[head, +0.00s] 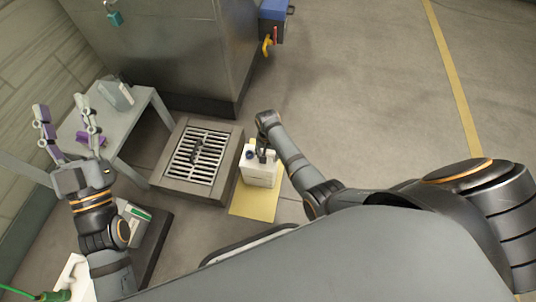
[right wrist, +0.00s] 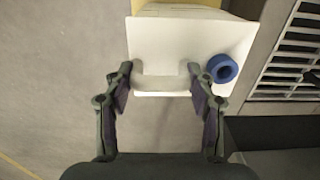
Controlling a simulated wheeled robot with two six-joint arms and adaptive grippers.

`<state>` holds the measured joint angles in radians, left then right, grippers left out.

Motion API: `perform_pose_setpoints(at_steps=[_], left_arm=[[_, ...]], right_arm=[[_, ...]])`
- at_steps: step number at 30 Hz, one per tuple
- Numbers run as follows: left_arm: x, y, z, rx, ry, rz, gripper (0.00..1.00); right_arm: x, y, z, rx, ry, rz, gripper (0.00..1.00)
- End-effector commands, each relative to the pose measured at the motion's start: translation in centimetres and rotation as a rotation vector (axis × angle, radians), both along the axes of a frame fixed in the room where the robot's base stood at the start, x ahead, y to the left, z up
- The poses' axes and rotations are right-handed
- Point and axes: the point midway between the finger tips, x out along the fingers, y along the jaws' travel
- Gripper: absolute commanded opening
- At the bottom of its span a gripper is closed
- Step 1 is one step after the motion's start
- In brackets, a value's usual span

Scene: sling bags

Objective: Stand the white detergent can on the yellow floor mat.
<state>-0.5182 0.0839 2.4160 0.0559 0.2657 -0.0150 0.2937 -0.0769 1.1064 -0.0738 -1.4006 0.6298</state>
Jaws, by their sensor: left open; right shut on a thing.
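The white detergent can (head: 259,176) is upright in the head view, with a blue cap (right wrist: 222,68) that shows in the right wrist view. My right gripper (right wrist: 160,78) is shut on the can's top handle, coming from above. The yellow floor mat (head: 254,207) lies on the floor below the can; its near part shows and the can covers its far part. A strip of yellow also shows beyond the can in the right wrist view. I cannot tell whether the can's base touches the mat. My left gripper (head: 66,122) is open and empty near the grey table.
A floor drain with a metal grate (head: 198,157) and raised rim is directly left of the can. A grey table (head: 122,127) stands further left, and a steel cabinet (head: 165,45) behind. Floor to the right is clear.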

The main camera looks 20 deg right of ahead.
Motion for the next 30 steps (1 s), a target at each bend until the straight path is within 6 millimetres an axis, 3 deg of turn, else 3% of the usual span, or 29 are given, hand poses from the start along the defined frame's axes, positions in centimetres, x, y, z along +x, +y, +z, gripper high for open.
perform_pose_setpoints(at_steps=[13,14,15,19,30], left_arm=[[-0.24,-0.01,0.52,0.001,-0.024,0.0,0.52],[-0.27,-0.02,0.59,0.001,-0.027,-0.001,0.52],[-0.26,-0.02,0.58,0.001,-0.027,-0.001,0.52],[-0.26,-0.02,0.57,0.001,-0.026,-0.001,0.52],[-0.18,-0.01,0.53,0.0,-0.019,0.0,0.52]], right_arm=[[0.04,0.01,-0.16,0.0,-0.001,0.0,0.0],[0.0,0.0,-0.22,0.0,0.0,0.0,0.57],[0.0,0.0,-0.2,0.0,0.0,0.0,0.63],[0.0,0.0,-0.19,0.0,0.0,0.0,0.79],[0.01,0.0,0.03,0.0,0.0,0.0,0.79]])
